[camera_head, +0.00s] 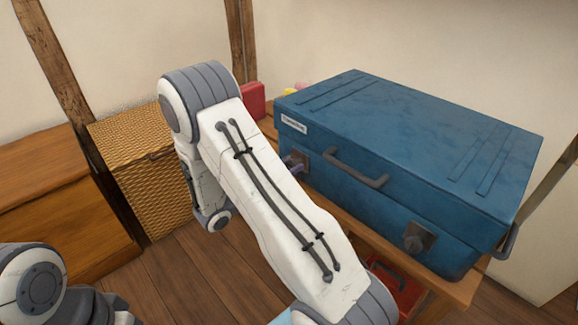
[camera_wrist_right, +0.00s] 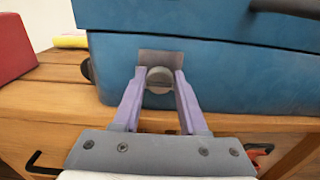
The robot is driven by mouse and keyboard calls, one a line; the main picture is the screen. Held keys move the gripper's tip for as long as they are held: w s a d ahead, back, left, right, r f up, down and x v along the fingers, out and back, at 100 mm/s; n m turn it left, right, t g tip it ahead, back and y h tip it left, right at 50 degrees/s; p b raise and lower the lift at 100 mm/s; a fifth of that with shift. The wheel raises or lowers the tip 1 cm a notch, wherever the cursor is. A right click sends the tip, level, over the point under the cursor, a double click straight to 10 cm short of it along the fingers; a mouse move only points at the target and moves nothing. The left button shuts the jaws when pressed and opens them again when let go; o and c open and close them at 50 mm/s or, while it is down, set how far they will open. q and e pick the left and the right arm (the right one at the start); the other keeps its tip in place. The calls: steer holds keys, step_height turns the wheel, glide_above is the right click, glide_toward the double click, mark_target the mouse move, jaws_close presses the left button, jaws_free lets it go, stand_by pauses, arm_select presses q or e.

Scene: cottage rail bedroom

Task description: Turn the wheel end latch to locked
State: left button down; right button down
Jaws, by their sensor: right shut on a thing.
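A blue suitcase (camera_head: 400,130) lies flat on a wooden bench, its lid down. The wheel end latch (camera_head: 302,158) is on its front, left of the carry handle, with a grey plate and a round knob. It also shows in the right wrist view (camera_wrist_right: 159,80), near a dark wheel (camera_wrist_right: 86,70). My right gripper (camera_wrist_right: 159,84) is shut on the knob, one lilac finger on each side. In the head view my right arm hides most of that gripper. The other latch (camera_head: 418,238) is right of the handle. My left gripper is out of view; only left arm parts show.
The carry handle (camera_head: 356,168) sticks out between the latches, and another handle (camera_head: 508,240) is on the right end. A wicker basket (camera_head: 140,165) and wooden cabinet (camera_head: 60,205) stand left.

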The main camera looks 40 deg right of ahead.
steer(key=m, duration=0.4)
steer(key=shift+f+m+b, duration=0.1)
steer(key=shift+m+b, duration=0.2)
steer(key=shift+s+f+m+b, duration=0.1)
steer(key=shift+m+b, duration=2.05)
steer(key=shift+m, duration=1.1)
steer(key=shift+s+f+m+b, duration=0.1)
steer(key=shift+m+b, duration=2)
steer(key=shift+m, duration=1.15)
steer(key=shift+r, duration=0.1)
steer(key=shift+c, duration=2.4)
jaws_free()
